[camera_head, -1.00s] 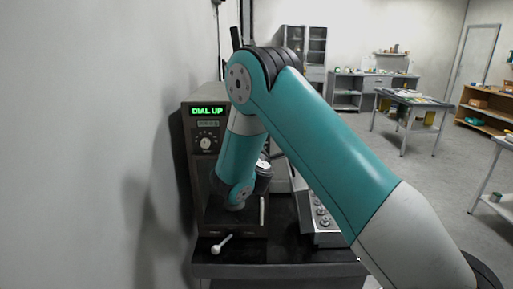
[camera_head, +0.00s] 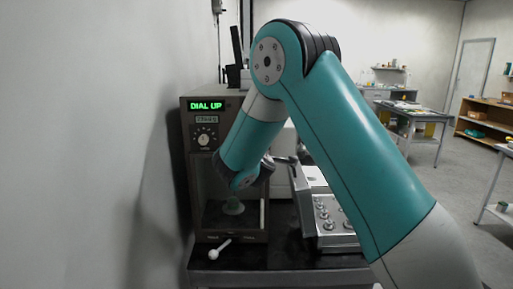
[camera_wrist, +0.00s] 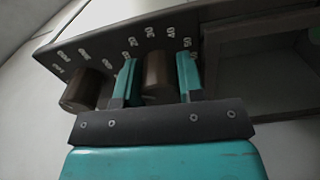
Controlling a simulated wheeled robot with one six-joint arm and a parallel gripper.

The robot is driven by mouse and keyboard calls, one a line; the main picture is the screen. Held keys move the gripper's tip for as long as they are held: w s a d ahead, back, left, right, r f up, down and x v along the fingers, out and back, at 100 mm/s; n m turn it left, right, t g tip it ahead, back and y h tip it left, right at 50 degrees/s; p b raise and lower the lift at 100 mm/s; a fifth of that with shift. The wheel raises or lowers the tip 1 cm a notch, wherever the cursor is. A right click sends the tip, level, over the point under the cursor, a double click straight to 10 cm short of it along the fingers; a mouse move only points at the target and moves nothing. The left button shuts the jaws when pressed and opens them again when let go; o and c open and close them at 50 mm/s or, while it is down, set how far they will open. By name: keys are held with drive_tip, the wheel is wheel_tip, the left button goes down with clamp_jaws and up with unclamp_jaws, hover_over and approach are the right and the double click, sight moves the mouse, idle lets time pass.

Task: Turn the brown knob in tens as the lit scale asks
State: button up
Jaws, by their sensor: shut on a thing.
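The scale (camera_head: 186,170) is a tall brown case with a green lit sign reading DIAL UP (camera_head: 206,105). A small display (camera_head: 206,119) with digits too small to read surely and a white dial (camera_head: 204,139) sit below the sign. In the wrist view, a brown knob (camera_wrist: 156,76) stands between the two teal fingers of my gripper (camera_wrist: 154,80), which are shut on it. Small white numbers that look like tens ring this knob. A second brown knob (camera_wrist: 82,92) is left of it, with longer numbers around it. In the head view my arm hides both knobs and the fingertips.
A glass-fronted chamber with a pan (camera_head: 232,207) is below the dial. A white ball-ended spoon (camera_head: 219,249) lies on the dark bench (camera_head: 290,262). A metal box of weights (camera_head: 335,214) is to the right. A wall (camera_head: 90,150) closes the left side.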

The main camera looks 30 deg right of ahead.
drive_tip(key=shift+f, duration=0.1)
drive_tip(key=o, duration=0.6)
drive_tip(key=shift+o, duration=0.2)
drive_tip(key=shift+s+a, duration=0.1)
drive_tip(key=b+v, duration=0.7)
drive_tip(key=v, duration=1)
drive_tip(key=shift+s+a, duration=0.1)
idle(0.5)
